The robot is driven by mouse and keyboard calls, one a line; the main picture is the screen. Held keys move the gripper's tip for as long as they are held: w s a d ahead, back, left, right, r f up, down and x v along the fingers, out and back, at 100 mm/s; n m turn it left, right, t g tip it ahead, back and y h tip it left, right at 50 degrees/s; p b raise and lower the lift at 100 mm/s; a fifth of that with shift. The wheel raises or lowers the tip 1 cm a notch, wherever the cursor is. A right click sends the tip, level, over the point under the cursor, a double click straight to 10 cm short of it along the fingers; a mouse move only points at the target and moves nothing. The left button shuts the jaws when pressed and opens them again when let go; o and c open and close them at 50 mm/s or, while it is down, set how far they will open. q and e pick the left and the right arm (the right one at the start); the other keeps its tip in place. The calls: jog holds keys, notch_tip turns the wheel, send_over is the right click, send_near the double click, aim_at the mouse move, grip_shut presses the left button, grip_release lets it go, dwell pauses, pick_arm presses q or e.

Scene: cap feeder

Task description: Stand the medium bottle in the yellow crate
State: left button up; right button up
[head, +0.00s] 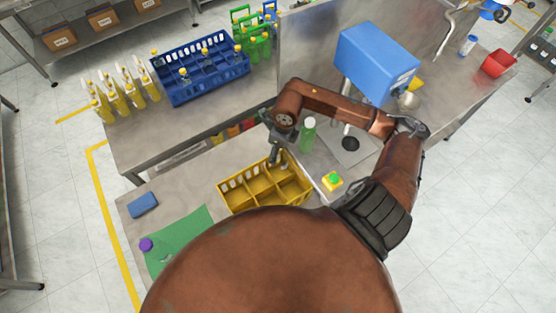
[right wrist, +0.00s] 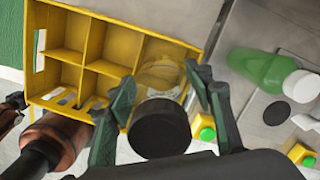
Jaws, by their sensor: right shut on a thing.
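The yellow crate (head: 237,205) stands on the front bench; its divided compartments also show in the right wrist view (right wrist: 68,27). My right gripper (head: 281,158) points down over the crate's back right part. In the right wrist view my right gripper (right wrist: 163,105) is shut on a clear bottle with a black cap (right wrist: 160,128). The crate's yellow shows through the bottle's body. The bottle is over or in a compartment at the crate's end; its base is hidden, so I cannot tell whether it touches the floor.
A green bottle (head: 308,133) with a pale cap stands right of the crate, also in the right wrist view (right wrist: 258,68). A yellow box with a green button (head: 333,181) is nearby. A blue crate (head: 205,90) and yellow bottles stand behind. A green mat (head: 180,240) lies left.

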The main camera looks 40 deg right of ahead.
aim_at(278, 161)
jog(key=f, duration=0.4)
jog(key=shift+s+d, duration=0.1)
jog(key=shift+s, duration=0.1)
jog(key=f+p, duration=0.1)
jog(key=f, duration=0.2)
jog(key=shift+w+f, duration=0.15)
jog(key=shift+w, duration=0.05)
jog(key=shift+s+f, duration=0.1)
jog(key=shift+f, duration=0.2)
jog(key=o, duration=0.5)
jog(key=shift+f, duration=0.1)
jog(key=shift+o, duration=1.1)
jog(key=shift+r, duration=0.45)
pick_arm(q)
jog(key=w, duration=0.1)
jog(key=w+b, duration=0.2)
jog(key=shift+w+f+t, duration=0.25)
jog(key=shift+f+t, duration=0.05)
jog(key=shift+f, duration=0.05)
pick_arm(e)
jog(key=r, duration=0.7)
jog(key=s+r, duration=0.1)
jog(key=r, duration=0.3)
jog(key=shift+s+d+r, duration=0.1)
jog(key=shift+d+r, duration=0.15)
jog(key=shift+d, duration=0.05)
